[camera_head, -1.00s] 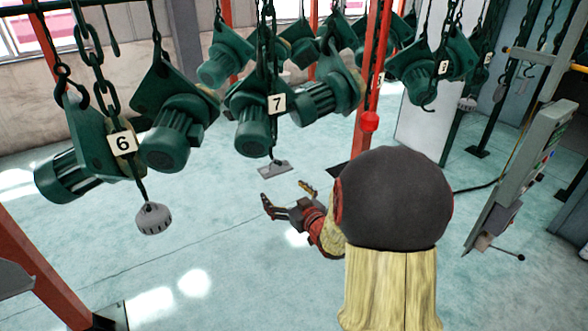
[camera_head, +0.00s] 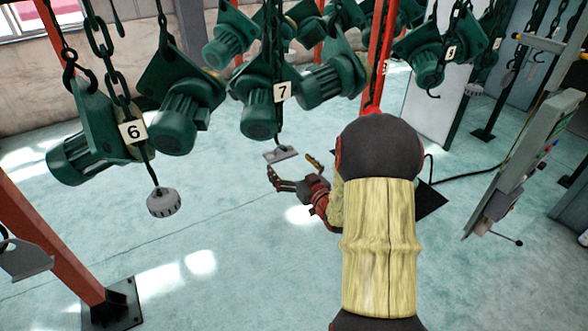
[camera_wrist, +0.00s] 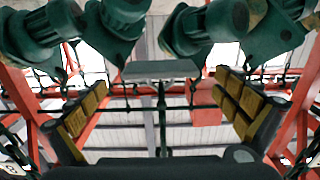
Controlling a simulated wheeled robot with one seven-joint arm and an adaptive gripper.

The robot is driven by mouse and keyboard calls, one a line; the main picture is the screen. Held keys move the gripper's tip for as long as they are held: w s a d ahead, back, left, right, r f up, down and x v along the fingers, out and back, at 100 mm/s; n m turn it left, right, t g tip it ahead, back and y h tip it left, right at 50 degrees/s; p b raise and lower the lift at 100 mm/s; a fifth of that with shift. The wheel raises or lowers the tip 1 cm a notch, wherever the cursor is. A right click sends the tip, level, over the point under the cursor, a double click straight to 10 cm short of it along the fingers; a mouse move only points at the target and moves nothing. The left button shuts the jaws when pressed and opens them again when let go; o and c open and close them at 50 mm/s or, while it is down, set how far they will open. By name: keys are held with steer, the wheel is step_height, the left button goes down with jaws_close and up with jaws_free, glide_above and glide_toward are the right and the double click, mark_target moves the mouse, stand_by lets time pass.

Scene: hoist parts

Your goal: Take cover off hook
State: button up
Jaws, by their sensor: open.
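A flat grey plate (camera_head: 281,155), apparently the cover, hangs at the lower end of the line under the hoist with number tag 7 (camera_head: 282,92). In the wrist view the plate (camera_wrist: 160,69) appears ahead, between my spread yellow-padded fingers, with a dark rod visible below it in the picture. My gripper (camera_head: 291,167) is open and empty, just below the plate in the head view. It also shows open in the wrist view (camera_wrist: 160,88). I cannot make out a hook at the plate, and I see no contact with it.
Several green hoist motors (camera_head: 190,103) hang on chains around and above the plate. A round grey piece (camera_head: 163,202) hangs under the hoist tagged 6 (camera_head: 133,132). Red posts (camera_head: 50,235) and a grey control panel (camera_head: 522,165) stand at the sides. The floor below is largely clear.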

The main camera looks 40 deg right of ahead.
mark_target(285, 159)
steer(key=shift+x, duration=2.4)
steer(key=c, duration=1.5)
